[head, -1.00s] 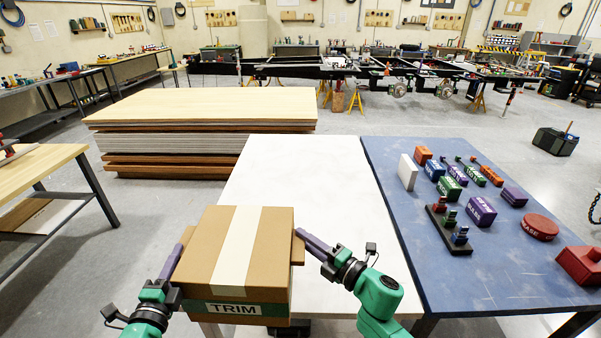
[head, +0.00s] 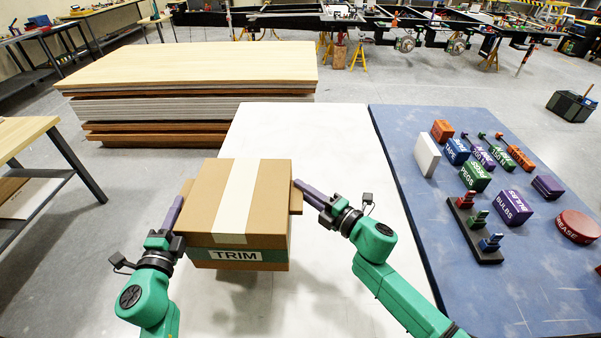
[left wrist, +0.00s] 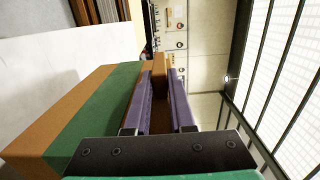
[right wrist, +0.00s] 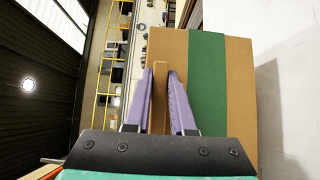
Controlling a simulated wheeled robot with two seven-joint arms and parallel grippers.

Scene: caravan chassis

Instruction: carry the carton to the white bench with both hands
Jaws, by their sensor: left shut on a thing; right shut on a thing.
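The carton (head: 235,205) is a brown box with a pale tape strip on top and a green band marked TRIM on its near side. It looks level, over the left part of the white bench (head: 335,160); I cannot tell how far its underside is from the bench top. My left gripper (head: 178,208) is shut on the carton's left side flap, which shows between the purple fingers in the left wrist view (left wrist: 160,85). My right gripper (head: 302,190) is shut on the right flap, also seen in the right wrist view (right wrist: 161,85).
A blue table (head: 400,130) adjoins the bench on the right, with labelled boxes, a red tin (head: 577,226) and a dark peg rack (head: 474,230). A stack of boards (head: 190,90) stands beyond on the left. A wooden-topped table (head: 20,135) is at the far left. The bench top is clear beyond the carton.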

